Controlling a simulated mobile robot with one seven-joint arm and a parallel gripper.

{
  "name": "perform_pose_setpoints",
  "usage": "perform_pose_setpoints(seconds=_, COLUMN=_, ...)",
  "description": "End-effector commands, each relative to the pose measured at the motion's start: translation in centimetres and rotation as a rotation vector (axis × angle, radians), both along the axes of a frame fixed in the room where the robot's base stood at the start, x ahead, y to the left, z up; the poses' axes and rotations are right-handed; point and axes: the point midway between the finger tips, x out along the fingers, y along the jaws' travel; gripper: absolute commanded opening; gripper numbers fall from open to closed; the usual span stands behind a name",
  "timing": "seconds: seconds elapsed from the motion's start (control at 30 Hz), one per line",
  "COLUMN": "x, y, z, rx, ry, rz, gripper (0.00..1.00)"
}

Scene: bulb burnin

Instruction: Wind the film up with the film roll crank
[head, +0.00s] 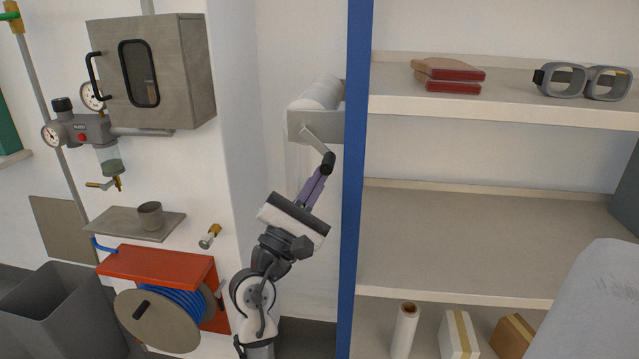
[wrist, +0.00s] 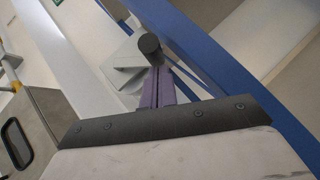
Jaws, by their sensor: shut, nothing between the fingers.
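The film roll (head: 318,95) is a pale cylinder on a grey wall bracket (head: 318,127), left of the blue shelf post. Sheer film seems to hang below it. A grey crank arm (head: 318,140) slants down to the right and ends in a dark cylindrical knob (head: 328,162). My gripper (head: 318,175) has purple fingers, shut and empty, their tips close below the knob. In the wrist view the knob (wrist: 149,45) sits at the tips of the closed fingers (wrist: 157,70). I cannot tell whether they touch it.
The blue shelf post (head: 356,180) stands close to the right of the crank. Shelves beyond it hold goggles (head: 585,82) and a reddish-brown item (head: 450,75). At left are a wall cabinet (head: 185,70), a red hose reel (head: 160,275) and a grey bin (head: 60,310).

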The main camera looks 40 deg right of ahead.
Motion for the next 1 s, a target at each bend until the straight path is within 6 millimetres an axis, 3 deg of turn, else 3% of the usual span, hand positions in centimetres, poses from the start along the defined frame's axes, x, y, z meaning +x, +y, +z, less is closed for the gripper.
perform_pose_setpoints(seconds=0.3, x=-0.9, y=-1.0, z=1.1, rx=-0.127, ry=0.148, rz=-0.002, gripper=0.0)
perform_pose_setpoints(seconds=1.0, x=-1.6, y=-1.5, z=1.4, rx=-0.124, ry=0.142, rz=0.0, gripper=0.0)
